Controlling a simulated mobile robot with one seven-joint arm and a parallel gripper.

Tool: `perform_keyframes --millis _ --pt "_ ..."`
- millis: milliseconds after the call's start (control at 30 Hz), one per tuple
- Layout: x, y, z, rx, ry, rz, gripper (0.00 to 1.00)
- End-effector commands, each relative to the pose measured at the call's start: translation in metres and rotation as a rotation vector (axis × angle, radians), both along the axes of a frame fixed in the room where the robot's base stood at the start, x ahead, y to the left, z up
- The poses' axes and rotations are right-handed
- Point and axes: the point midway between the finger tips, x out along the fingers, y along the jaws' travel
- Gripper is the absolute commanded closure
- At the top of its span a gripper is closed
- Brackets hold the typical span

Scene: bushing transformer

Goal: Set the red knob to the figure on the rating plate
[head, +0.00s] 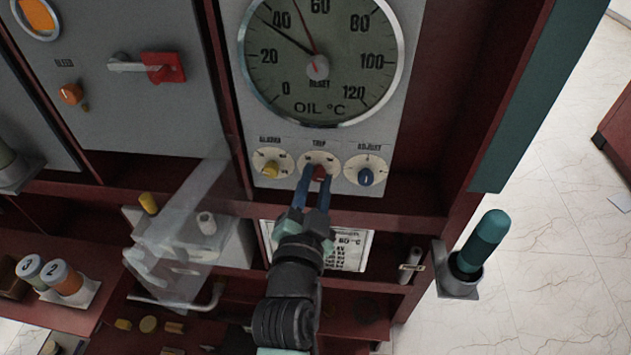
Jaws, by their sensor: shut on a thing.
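The red knob (319,173) is the middle of three knobs under the oil dial, on a pale round scale marked TRIP. My gripper (315,175) reaches up from below, with its blue fingers shut on the red knob, one on each side. The fingers hide part of the knob and its scale, so I cannot tell its setting. The rating plate (352,247) is a white printed sheet below, partly hidden by my arm. A line on it appears to read 80 °C; the smaller print is too small to read.
The oil dial (348,80) has a black and a red needle. A yellow knob (270,169) is left of the red one, a blue knob (366,177) right. A clear panel (180,225) stands at lower left. A teal-handled object (482,240) sits in a holder at right.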

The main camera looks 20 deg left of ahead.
Motion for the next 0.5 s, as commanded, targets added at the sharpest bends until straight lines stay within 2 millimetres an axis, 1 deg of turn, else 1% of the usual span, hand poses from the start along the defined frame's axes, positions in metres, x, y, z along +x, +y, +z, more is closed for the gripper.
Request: perform_keyframes --millis 167,500 --pt "-0.0001 0.0001 -0.0012 -0.125 -0.035 0.0 1.0" --pt "0.0 -0.0002 -0.0009 -0.433 -0.122 0.0 1.0"
